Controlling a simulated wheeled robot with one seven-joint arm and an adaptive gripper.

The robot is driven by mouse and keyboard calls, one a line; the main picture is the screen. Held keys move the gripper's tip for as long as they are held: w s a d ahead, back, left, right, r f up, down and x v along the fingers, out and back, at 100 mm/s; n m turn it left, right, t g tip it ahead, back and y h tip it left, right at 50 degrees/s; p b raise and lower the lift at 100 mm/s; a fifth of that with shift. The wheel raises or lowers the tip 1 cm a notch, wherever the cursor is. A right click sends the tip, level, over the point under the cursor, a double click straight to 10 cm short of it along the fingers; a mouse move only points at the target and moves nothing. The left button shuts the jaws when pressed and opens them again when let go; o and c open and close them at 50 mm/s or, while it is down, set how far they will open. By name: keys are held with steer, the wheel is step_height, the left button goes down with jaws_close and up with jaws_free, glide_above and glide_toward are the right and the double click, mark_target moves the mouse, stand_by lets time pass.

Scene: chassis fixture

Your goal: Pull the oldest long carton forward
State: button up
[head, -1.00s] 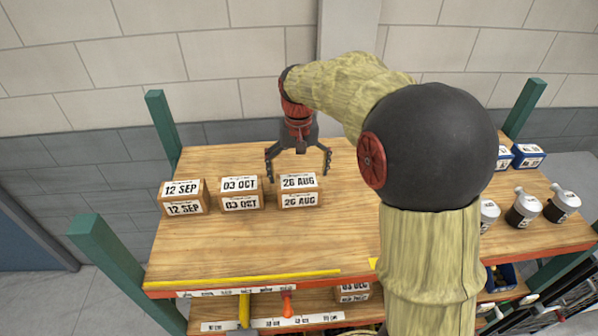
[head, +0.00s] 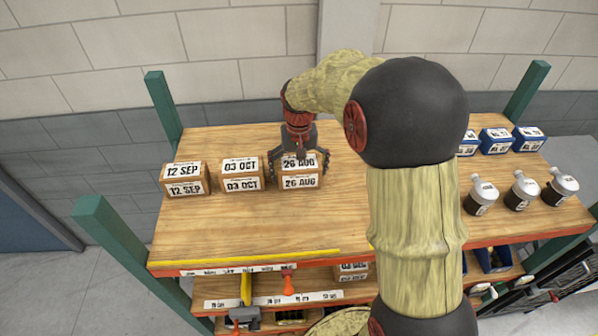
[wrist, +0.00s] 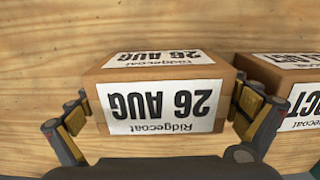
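Three brown cartons stand in a row on the wooden top shelf, with date labels on top and front: 12 SEP (head: 185,180) at left, 03 OCT (head: 241,176) in the middle, 26 AUG (head: 300,183) at right. 26 AUG is the earliest date. My gripper (head: 298,168) is lowered over the 26 AUG carton, one finger on each side, open. In the wrist view the 26 AUG carton (wrist: 165,95) lies between the fingers, with its label upside down; the pads are close to its sides, and contact is unclear. The 03 OCT carton (wrist: 285,90) is beside the right finger.
The shelf front (head: 220,230) before the cartons is clear, up to a yellow strip (head: 260,262) along the edge. Blue boxes (head: 496,141) and white-capped dark bottles (head: 521,190) stand at the right. A lower shelf holds another carton (head: 353,271).

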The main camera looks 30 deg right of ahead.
steer(key=shift+c, duration=1.2)
steer(key=c, duration=1)
